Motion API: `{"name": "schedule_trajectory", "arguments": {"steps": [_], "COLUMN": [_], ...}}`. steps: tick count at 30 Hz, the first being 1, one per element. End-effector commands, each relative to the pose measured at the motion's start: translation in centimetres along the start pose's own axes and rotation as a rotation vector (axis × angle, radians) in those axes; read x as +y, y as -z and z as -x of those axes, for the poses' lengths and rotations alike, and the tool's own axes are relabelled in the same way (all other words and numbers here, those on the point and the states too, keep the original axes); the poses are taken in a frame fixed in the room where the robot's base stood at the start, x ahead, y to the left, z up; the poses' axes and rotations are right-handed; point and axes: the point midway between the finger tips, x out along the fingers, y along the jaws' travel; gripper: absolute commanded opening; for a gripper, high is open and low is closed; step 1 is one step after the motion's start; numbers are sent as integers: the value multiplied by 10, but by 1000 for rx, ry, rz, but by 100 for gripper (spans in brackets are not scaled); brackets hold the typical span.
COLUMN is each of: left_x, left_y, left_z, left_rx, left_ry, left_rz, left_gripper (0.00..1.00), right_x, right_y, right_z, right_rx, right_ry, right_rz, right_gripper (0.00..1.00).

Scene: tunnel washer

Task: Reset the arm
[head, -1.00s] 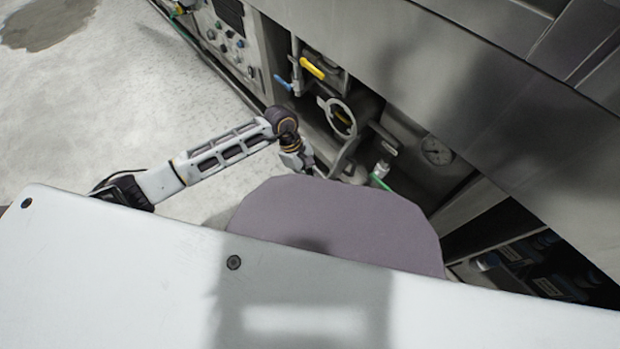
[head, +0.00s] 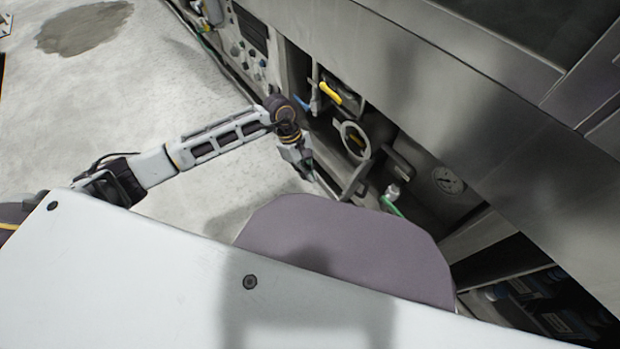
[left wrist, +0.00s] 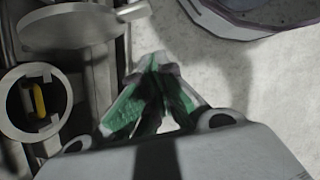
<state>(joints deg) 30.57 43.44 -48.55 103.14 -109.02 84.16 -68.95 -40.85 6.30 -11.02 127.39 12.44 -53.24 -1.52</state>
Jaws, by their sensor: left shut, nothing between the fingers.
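My left arm reaches in from the left in the head view, over the pale floor. My left gripper (head: 311,176) is beside the open valve bay of the washer (head: 400,150). In the left wrist view the fingertips of my left gripper (left wrist: 157,58) meet, with green pads on the fingers, and nothing is held. The grey ring with a yellow part inside (head: 353,140) is up and right of the gripper in the head view. That ring also shows at the left of the left wrist view (left wrist: 15,103), apart from the fingers.
A grey disc (left wrist: 65,28) is near the fingers in the left wrist view. Open floor (head: 140,105) lies left of the washer.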

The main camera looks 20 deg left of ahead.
Motion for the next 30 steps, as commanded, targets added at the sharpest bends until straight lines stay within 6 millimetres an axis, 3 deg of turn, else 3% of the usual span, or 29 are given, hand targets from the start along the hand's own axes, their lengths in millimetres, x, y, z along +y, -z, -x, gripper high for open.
{"name": "schedule_trajectory", "arguments": {"steps": [6, 23, 30], "left_x": [0, 0, 5], "left_y": [0, 0, -22], "left_z": [10, 10, 5], "left_rx": [0, -1, -73], "left_ry": [0, 0, -35], "left_rz": [-1, 0, 18], "left_gripper": [0, 0, 0], "right_x": [0, 3, 3], "right_y": [2, 0, 2], "right_z": [5, 5, 6], "right_rx": [-16, -19, -21], "right_ry": [-5, -9, -11], "right_rz": [6, 18, 17], "right_gripper": [40, 40, 40]}}
